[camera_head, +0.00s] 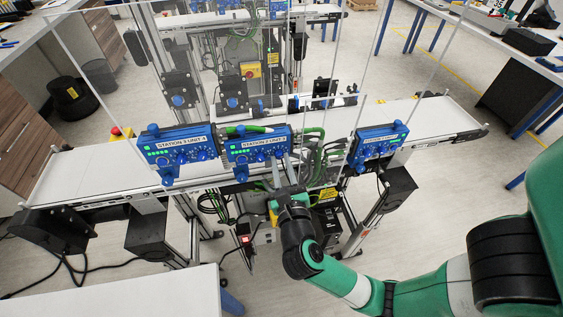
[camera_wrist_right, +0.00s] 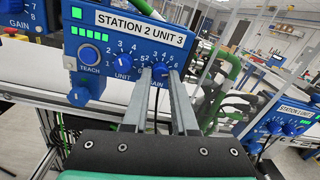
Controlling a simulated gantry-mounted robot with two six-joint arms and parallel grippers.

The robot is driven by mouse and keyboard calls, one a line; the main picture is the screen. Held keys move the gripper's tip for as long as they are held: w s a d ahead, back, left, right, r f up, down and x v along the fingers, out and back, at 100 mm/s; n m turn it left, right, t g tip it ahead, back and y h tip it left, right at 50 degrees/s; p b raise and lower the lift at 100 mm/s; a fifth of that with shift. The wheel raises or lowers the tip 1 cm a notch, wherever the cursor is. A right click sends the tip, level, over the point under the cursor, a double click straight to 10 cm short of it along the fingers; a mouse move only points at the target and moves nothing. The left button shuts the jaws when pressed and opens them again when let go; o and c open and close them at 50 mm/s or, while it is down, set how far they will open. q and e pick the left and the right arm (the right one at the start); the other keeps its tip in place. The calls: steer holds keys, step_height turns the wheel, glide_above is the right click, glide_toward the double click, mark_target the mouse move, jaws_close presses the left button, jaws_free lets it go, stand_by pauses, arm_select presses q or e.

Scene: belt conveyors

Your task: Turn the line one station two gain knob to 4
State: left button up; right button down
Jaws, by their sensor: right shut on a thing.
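The blue station two box (camera_wrist_right: 135,45), labelled "STATION 2 UNIT 3", is the middle one of the front conveyor's boxes in the head view (camera_head: 243,146). Its gain knob (camera_wrist_right: 160,71) is a small blue dial at the right of its face, with printed numbers around it. My right gripper (camera_wrist_right: 159,74) has its two long grey fingers on either side of this knob, shut on it. It also shows in the head view (camera_head: 280,160), reaching up from below. The fingers partly cover the knob and its scale, so I cannot read its pointer. My left gripper is not in view.
The unit knob (camera_wrist_right: 123,64) and teach knob (camera_wrist_right: 90,56) sit left of the gain knob. Similar blue boxes stand to the left (camera_head: 180,152) and right (camera_head: 379,145). Clear panels and green cables (camera_head: 313,155) are close by on the right.

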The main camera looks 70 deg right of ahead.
steer(key=n+p, duration=0.2)
steer(key=p, duration=0.1)
steer(key=n+p, duration=0.2)
steer(key=p, duration=0.1)
steer(key=n+p, duration=0.2)
steer(key=p, duration=0.1)
steer(key=shift+r+n, duration=0.25)
steer(key=shift+n, duration=0.05)
arm_select(q)
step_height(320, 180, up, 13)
steer(key=p, duration=0.3)
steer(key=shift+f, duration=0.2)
arm_select(e)
steer(key=shift+f+n+t, duration=0.2)
steer(key=shift+n+t, duration=0.1)
steer(key=shift+n, duration=1.3)
steer(key=c, duration=0.7)
jaws_free()
steer(key=shift+f, duration=0.1)
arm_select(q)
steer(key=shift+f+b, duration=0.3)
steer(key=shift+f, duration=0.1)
arm_select(e)
steer(key=v, duration=1.1)
steer(key=shift+a, duration=0.25)
steer(key=shift+s, duration=0.1)
